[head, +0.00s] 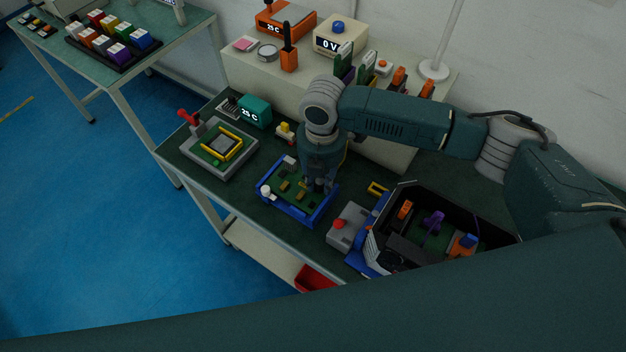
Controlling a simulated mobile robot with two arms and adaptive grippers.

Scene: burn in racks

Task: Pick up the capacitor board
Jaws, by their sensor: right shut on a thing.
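A green circuit board (287,187) with small yellow and dark parts, which I take for the capacitor board, sits in a blue frame (283,209) near the table's front edge. A white round part stands at its left corner. My right gripper (318,186) reaches down from above onto the board's right part and is shut on it. The gripper's own body hides some of the board's far right side. It cannot be told whether the board is lifted clear of the frame. My left gripper is not in view.
A grey fixture with a yellow frame (222,148) stands to the left. A grey box with a red button (348,226) and an open black bin (498,230) of parts are to the right. A raised shelf (250,72) with instruments runs behind.

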